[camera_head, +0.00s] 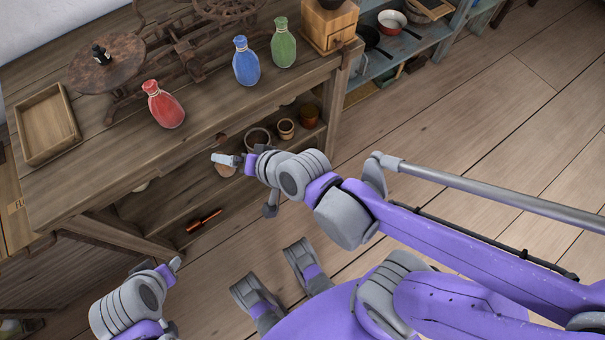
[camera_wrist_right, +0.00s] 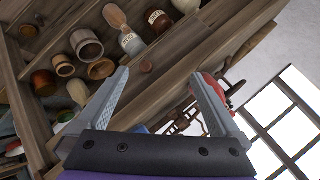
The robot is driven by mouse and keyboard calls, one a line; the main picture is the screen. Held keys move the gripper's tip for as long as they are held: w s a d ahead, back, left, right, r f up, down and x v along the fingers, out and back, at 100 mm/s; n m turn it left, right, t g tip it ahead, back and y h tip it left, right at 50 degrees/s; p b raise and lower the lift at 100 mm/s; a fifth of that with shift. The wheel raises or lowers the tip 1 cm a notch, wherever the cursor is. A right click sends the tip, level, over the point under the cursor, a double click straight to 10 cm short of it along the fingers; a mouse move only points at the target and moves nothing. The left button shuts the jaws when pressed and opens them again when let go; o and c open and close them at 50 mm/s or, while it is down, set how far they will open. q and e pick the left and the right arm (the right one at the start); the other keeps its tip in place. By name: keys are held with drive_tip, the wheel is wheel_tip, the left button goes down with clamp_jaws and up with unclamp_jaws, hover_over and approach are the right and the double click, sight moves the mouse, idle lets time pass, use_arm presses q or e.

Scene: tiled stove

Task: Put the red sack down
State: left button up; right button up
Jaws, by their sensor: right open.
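The red sack (camera_head: 163,104) stands on the wooden bench top (camera_head: 95,185), close to its front edge, with nothing holding it. My right gripper (camera_head: 226,160) is open and empty, in front of the bench edge, to the right of and nearer than the red sack, apart from it. In the right wrist view its two fingers (camera_wrist_right: 162,84) are spread with nothing gripped. A red patch, likely the red sack (camera_wrist_right: 212,84), shows partly hidden behind the right finger there. My left gripper (camera_head: 174,266) is low at the left; its jaws are too unclear to judge.
A blue sack (camera_head: 245,62) and a green sack (camera_head: 283,44) stand right of the red one. An empty wooden tray (camera_head: 68,118) lies at the left, with a rusty scale (camera_head: 107,62) behind.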

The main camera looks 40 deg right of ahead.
drive_tip(key=s+d+f+n+g+h, duration=0.3)
drive_tip(key=s+d+n, duration=0.3)
drive_tip(key=s+d, duration=0.4)
drive_tip(key=shift+s+f+n+g+h, duration=0.35)
drive_tip(key=shift+f+g, duration=0.3)
drive_tip(key=shift+g, duration=0.25)
drive_tip(key=shift+w, duration=0.1)
